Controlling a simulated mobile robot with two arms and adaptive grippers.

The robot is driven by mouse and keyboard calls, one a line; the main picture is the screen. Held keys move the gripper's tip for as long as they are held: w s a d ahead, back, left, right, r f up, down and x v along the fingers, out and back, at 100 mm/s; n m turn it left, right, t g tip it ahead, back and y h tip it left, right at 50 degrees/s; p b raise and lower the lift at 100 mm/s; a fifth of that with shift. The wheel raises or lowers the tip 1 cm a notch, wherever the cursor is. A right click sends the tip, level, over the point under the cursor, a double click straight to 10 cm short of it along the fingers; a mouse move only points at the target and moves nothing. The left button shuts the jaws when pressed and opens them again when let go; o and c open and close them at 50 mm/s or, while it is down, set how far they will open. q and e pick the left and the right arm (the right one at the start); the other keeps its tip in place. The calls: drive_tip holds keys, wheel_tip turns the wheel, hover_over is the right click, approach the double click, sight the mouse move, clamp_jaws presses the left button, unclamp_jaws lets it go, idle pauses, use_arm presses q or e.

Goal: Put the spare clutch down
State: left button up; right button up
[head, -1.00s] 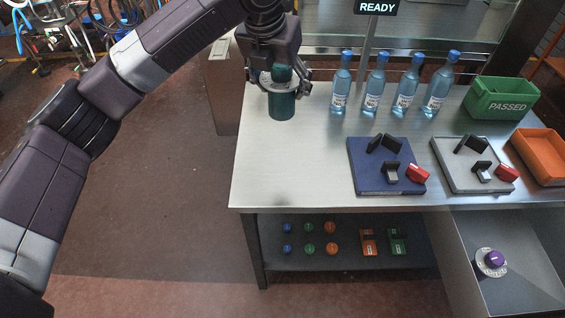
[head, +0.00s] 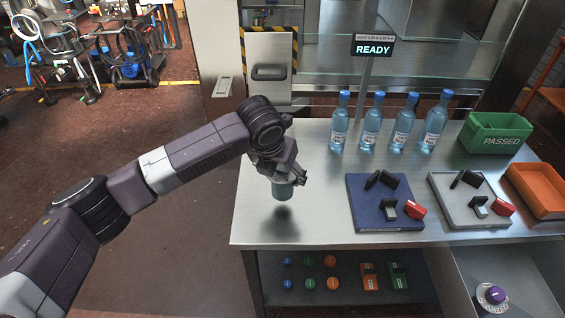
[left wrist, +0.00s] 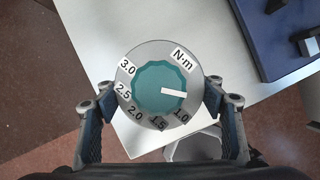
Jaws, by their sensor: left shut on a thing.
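The white pointer faces right, near 1.0. My left gripper's fingers (left wrist: 160,92) are shut on it from both sides. My right gripper is not in view.
The table (head: 325,222) is bare around the clutch. A blue mat (head: 365,218) and a grey mat (head: 455,215) with fixtures lie to the right. Bottles (head: 371,129), a green PASSED bin (head: 494,135) and an orange tray (head: 540,207) stand beyond.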

sight(282, 186)
use_arm(q)
drive_tip(key=shift+d+f+p, duration=0.1)
drive_tip(key=shift+f+p, duration=0.25)
drive_tip(key=shift+f, duration=1.7)
drive_tip(key=shift+f, duration=0.15)
drive_tip(key=o, duration=2.2)
drive_tip(key=shift+s+f, duration=0.1)
drive_tip(key=shift+s, duration=0.05)
drive_tip(key=shift+r, duration=0.3)
drive_tip(key=b+v, duration=0.1)
drive_tip(key=v, duration=1)
drive_tip(key=shift+s+r+b, duration=0.25)
drive_tip(key=shift+r+b, duration=0.05)
drive_tip(key=shift+b, duration=0.05)
